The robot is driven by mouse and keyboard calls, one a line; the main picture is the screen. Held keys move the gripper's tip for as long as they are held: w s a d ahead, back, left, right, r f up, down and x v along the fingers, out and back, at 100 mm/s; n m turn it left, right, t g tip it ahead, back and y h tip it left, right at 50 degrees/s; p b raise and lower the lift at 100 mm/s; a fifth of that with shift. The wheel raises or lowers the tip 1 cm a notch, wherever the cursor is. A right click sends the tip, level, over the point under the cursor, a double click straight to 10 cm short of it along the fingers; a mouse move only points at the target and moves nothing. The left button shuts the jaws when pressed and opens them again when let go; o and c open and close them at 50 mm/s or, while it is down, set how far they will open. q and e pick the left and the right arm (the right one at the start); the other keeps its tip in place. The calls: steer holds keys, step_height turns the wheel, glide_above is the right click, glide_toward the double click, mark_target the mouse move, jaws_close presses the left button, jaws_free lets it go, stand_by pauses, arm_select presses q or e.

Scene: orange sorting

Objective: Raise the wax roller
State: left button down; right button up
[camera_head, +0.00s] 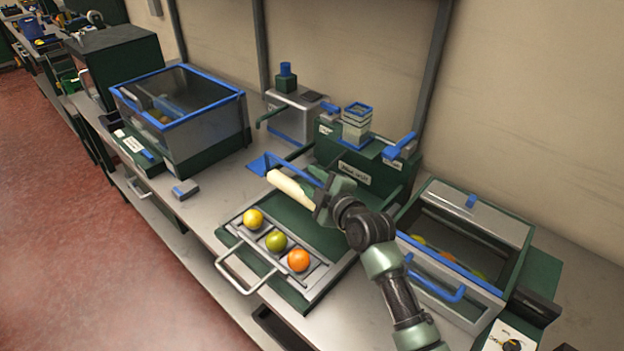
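The wax roller (291,188) is a cream cylinder lying at a slant above the green bed of the tray unit, in front of a green machine (350,172). A blue bar (297,168) runs behind it. My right gripper (324,200) is at the roller's right end, and its fingers hide that end. I cannot tell whether the fingers are closed on the roller or its bar, or only beside it. My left gripper is not in view.
A sliding tray (243,280) with a yellow, a green and an orange fruit sits in front of the roller. A blue-rimmed tank (185,120) stands at the left. A lidded bin (460,255) is at the right, close to my arm. A small grey-blue block (185,189) lies near the front edge.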

jaws_close()
stand_by(1.5)
